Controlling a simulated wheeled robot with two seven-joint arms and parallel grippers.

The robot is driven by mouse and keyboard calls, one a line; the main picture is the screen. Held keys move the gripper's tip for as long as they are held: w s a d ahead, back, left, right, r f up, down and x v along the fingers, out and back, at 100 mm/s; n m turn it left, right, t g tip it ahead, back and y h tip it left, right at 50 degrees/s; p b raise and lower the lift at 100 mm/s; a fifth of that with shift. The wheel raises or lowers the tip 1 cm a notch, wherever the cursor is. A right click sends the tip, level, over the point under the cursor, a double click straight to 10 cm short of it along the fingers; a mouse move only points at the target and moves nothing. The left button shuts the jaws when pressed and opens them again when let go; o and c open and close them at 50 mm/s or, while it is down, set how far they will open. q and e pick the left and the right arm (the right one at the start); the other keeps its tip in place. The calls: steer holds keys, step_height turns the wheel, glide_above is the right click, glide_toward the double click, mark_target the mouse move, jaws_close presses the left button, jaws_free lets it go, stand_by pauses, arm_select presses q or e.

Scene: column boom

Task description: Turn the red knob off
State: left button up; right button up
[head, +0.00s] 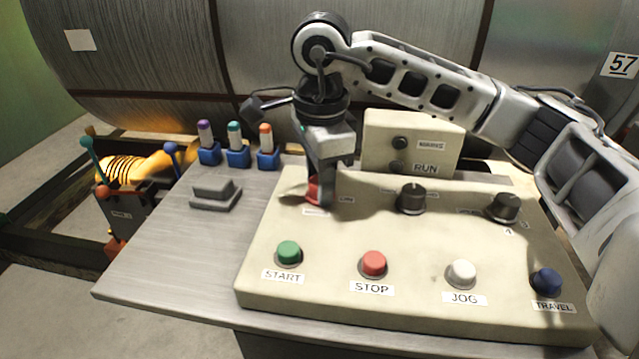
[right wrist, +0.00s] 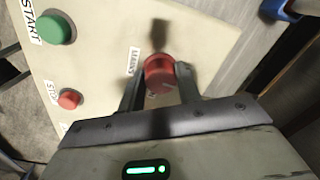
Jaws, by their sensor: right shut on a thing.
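The red knob (head: 313,191) sits at the upper left of the beige control panel (head: 460,225), mostly hidden behind my gripper in the head view. In the right wrist view the red knob (right wrist: 160,76) shows between the fingers, with a light line on its face and a label beside it. My right gripper (head: 322,190) is shut on the knob, one finger on each side; it also shows in the right wrist view (right wrist: 160,85). My left gripper is not in view.
Two dark knobs (head: 411,199) are right of the red one. Below are green START (head: 289,253), red STOP (head: 374,264), white JOG (head: 461,273) and blue TRAVEL (head: 546,281) buttons. Several markers in blue holders (head: 238,157) and a grey block (head: 214,192) stand left. A box labelled RUN (head: 440,150) stands behind.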

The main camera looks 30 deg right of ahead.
steer(key=shift+r+n, duration=0.15)
steer(key=shift+n, duration=0.25)
steer(key=o, duration=1)
steer(key=shift+c, duration=0.2)
step_height(320, 180, up, 16)
steer(key=p, duration=0.3)
steer(key=shift+s, duration=0.3)
